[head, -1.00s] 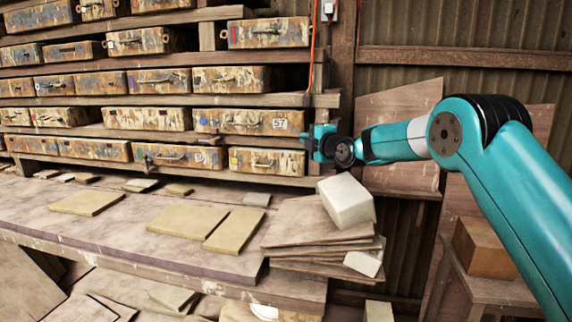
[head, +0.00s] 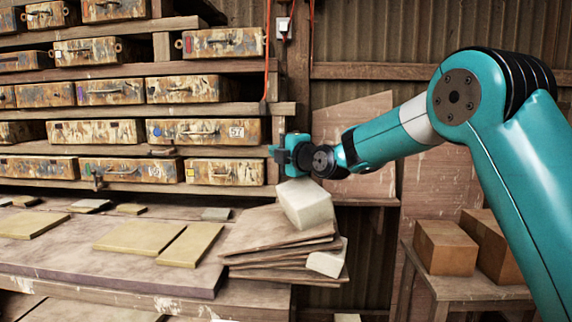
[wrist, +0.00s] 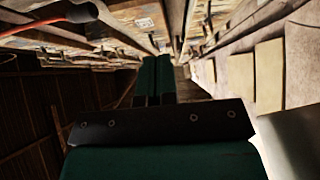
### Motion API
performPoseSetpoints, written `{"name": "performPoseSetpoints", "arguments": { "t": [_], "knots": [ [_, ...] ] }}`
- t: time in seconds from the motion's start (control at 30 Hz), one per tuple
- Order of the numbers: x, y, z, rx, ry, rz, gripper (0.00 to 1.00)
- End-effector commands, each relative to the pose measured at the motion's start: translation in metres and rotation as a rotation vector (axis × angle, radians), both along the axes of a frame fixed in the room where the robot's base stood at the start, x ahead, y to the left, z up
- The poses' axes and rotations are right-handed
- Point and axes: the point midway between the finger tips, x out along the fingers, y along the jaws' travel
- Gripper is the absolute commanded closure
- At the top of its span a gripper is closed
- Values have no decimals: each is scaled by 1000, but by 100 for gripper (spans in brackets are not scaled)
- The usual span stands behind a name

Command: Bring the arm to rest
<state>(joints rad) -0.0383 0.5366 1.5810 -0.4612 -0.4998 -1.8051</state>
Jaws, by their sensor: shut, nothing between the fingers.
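My gripper (head: 280,154) is at the end of the teal arm in the head view, held in the air in front of the right end of the shelves. It is above and slightly left of a white block (head: 305,204) and apart from it. In the wrist view the two dark green fingers (wrist: 154,78) lie side by side, shut, with nothing between them. The arm is bent at the elbow and reaches left from the right side of the picture.
Shelves with several worn cases (head: 203,131) fill the left. A bench (head: 110,270) below carries yellowish tiles (head: 140,236). Stacked boards (head: 268,235) lie under the white block. A small table (head: 475,288) with brown blocks (head: 445,247) stands at right.

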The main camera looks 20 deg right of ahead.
Motion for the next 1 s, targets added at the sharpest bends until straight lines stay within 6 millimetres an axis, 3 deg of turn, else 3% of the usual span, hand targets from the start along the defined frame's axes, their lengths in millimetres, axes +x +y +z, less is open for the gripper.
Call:
{"name": "performPoseSetpoints", "arguments": {
  "t": [0.1, 0.27, 0.37, 0.47, 0.57, 0.7, 0.8, 0.9, 1.0],
  "knots": [
    [-18, -10, -2, 1, 0, -3, 100],
    [-31, -13, 0, 5, 8, 3, 100],
    [-47, -5, 4, 49, 85, 26, 100],
    [-82, 15, 6, 152, 288, 64, 100],
    [-146, 38, 4, 300, 619, 71, 100],
    [-257, 53, -10, 485, 1123, -63, 100],
    [-332, 49, -21, 573, 1414, -240, 100],
    [-395, 39, -30, 623, 1619, -438, 100],
    [-440, 29, -36, 647, 1742, -611, 100]
  ]
}}
